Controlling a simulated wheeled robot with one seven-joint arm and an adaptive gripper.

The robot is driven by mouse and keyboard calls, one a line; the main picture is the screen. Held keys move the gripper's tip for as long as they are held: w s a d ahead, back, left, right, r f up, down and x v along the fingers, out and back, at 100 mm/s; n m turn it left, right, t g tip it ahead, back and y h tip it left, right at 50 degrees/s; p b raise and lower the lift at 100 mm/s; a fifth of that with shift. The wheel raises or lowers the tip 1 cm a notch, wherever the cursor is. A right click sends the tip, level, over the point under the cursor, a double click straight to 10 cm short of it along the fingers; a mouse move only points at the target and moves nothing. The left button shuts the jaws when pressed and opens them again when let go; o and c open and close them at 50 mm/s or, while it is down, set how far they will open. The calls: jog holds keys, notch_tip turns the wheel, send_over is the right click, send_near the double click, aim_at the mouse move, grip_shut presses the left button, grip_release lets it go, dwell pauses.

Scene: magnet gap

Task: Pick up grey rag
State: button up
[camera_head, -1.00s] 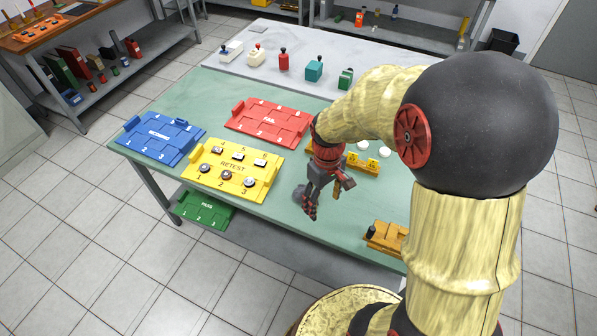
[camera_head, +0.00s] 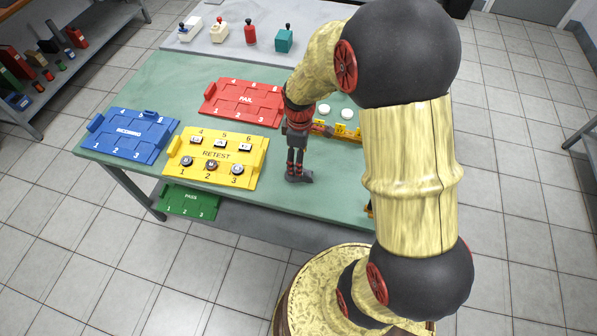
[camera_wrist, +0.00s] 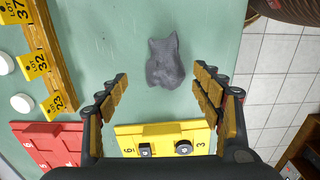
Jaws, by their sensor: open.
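The grey rag (camera_wrist: 166,62) lies crumpled on the green table (camera_wrist: 110,30) in the wrist view, beyond and between the two fingers. My gripper (camera_wrist: 162,85) is open, and its fingers stand on either side of the line to the rag with nothing between them. In the head view my gripper (camera_head: 297,172) points down over the front part of the table. The dark grey rag (camera_head: 303,176) shows there right at the fingertips, partly covered by them. I cannot tell the exact height of the fingertips above the table.
The yellow RETEST tray (camera_head: 190,170) with several round and square pieces sits left of my gripper. A red FAIL tray (camera_head: 240,100) and blue INCOMING tray (camera_head: 130,140) lie farther off. A yellow-tagged rack (camera_wrist: 48,62) and white discs (camera_head: 346,114) are behind. The table edge is near.

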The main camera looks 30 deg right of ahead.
jog(key=f+b, duration=0.2)
jog(key=f, duration=0.3)
jog(key=shift+s+a+f+b, duration=0.2)
jog(key=shift+a+b, duration=0.05)
jog(key=shift+b, duration=0.15)
jog(key=shift+r, duration=0.1)
jog(key=c, duration=0.3)
jog(key=c, duration=0.9)
